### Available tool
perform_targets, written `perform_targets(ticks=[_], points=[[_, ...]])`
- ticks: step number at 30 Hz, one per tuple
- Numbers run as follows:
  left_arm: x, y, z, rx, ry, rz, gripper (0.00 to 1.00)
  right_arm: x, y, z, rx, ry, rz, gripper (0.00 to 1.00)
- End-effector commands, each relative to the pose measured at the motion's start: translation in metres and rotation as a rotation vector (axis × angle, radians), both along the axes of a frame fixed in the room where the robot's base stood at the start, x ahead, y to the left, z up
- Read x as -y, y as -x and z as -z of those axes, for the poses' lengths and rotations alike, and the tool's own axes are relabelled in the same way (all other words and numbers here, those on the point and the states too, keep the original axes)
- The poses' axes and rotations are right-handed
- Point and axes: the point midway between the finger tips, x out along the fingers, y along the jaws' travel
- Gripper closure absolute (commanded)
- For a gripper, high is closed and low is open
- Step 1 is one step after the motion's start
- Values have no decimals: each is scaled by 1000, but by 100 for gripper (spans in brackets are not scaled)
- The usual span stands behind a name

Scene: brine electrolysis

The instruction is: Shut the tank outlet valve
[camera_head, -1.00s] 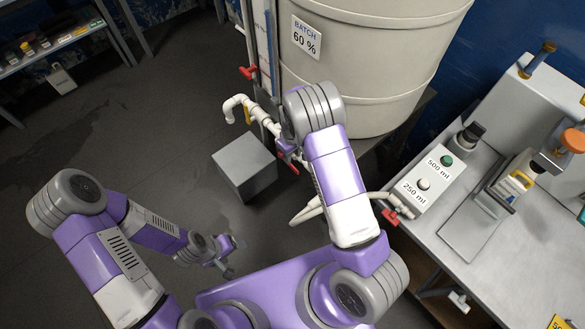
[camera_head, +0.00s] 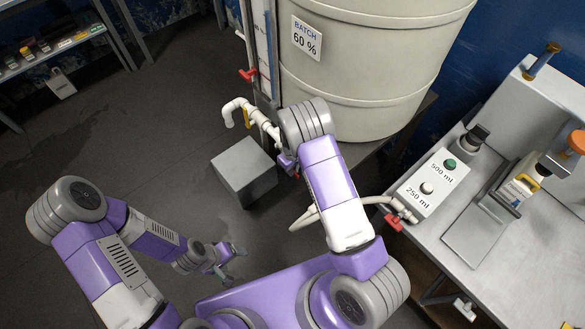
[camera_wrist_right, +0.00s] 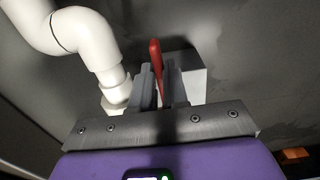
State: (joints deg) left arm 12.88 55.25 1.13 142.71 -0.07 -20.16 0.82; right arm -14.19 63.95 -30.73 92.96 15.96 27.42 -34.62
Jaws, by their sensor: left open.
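The tank (camera_head: 365,75), large and cream with a "BATCH 60 %" label, stands at the top centre of the head view. White pipework (camera_head: 240,104) comes out low at its left. In the right wrist view, a red lever (camera_wrist_right: 155,60) stands up between the two grey fingers of my right gripper (camera_wrist_right: 158,88); I cannot tell whether they press on it. A white pipe elbow (camera_wrist_right: 85,35) is left of the fingers. In the head view, my right arm hides most of this gripper and the valve body. My left gripper (camera_head: 234,264) is open and empty over the floor.
A grey block (camera_head: 244,170) stands below the pipework. Another red valve handle (camera_head: 249,75) is on the upright beside the tank, and one (camera_head: 393,221) is on the hose by the bench. The bench (camera_head: 500,260) at right holds a button box (camera_head: 430,182).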

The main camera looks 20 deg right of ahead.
Motion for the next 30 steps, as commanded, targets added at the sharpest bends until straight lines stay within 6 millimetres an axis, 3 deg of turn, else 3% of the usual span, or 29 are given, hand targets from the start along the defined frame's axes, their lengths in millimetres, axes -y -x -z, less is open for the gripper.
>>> perform_targets(ticks=[3,30], points=[[0,0,0,0,0,0,23,0,0,0,0,0,0,100],[0,0,0,0,0,0,23,0,0,0,0,0,0,100]])
